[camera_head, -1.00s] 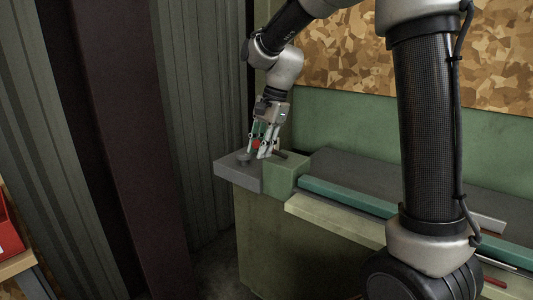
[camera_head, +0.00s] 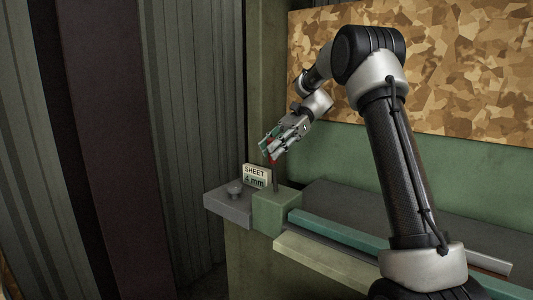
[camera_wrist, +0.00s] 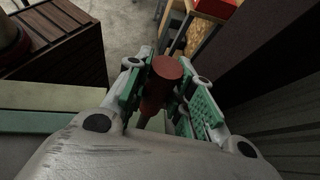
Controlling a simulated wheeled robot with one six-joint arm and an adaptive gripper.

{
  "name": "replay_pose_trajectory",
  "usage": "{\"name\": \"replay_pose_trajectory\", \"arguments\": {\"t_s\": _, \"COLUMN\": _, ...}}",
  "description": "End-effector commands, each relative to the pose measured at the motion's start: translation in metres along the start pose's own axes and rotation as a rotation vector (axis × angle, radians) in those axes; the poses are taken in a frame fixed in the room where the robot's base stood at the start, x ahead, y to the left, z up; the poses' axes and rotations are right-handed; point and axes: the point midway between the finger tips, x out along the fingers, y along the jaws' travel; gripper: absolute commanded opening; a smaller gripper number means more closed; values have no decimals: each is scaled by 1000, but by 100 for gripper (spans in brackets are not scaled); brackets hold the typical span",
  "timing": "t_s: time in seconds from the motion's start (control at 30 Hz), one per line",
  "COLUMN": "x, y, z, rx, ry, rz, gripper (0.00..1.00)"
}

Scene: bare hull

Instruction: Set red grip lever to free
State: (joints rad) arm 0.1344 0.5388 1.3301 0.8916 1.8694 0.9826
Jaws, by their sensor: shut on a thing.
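The red grip lever has a red grip that shows between my fingers in the head view (camera_head: 271,157). A dark shaft runs from it down to the green block (camera_head: 277,212) and stands near upright. In the wrist view the red grip (camera_wrist: 168,72) is a red-brown cylinder between the green-padded fingers. My gripper (camera_head: 270,149) is shut on the grip from the upper right; it also shows in the wrist view (camera_wrist: 163,85). The fingers hide part of the grip. No "free" marking is readable.
A white sign (camera_head: 256,176) reading "SHEET 4 mm" stands left of the lever. A teal bar (camera_head: 340,228) runs along the bench to the right. A corrugated wall stands at left.

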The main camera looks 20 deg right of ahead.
Motion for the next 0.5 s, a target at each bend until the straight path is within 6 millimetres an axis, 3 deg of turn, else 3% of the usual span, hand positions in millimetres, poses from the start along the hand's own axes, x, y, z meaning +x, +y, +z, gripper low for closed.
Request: {"name": "replay_pose_trajectory", "arguments": {"t_s": 0.5, "x": -16, "y": -4, "z": -8, "rx": 24, "ry": -118, "rz": 7, "gripper": 0}}
